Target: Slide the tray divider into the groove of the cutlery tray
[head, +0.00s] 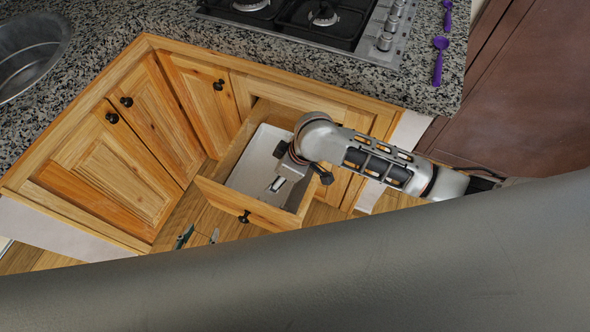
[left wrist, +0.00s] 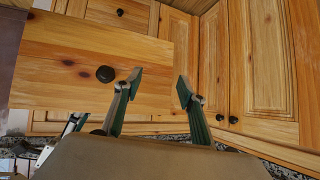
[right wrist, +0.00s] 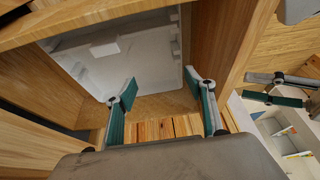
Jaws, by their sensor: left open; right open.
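The pale grey cutlery tray (head: 257,155) lies inside the open wooden drawer (head: 240,204). It also shows in the right wrist view (right wrist: 140,62), with small raised pale pieces (right wrist: 105,48) on it. I cannot tell whether one of these is the tray divider; no separate divider is clear. My right gripper (head: 278,184) reaches down over the drawer, its fingers open and empty before the tray in the right wrist view (right wrist: 160,85). My left gripper (head: 199,237) is open and empty in front of the drawer, its fingers toward the drawer front in the left wrist view (left wrist: 159,85).
The drawer's front has a black knob (head: 244,216). Closed cabinet doors (head: 110,165) stand to the left. A granite counter (head: 130,50) above holds a sink (head: 30,50), a gas hob (head: 300,20) and purple utensils (head: 439,60). My right arm covers the drawer's right side.

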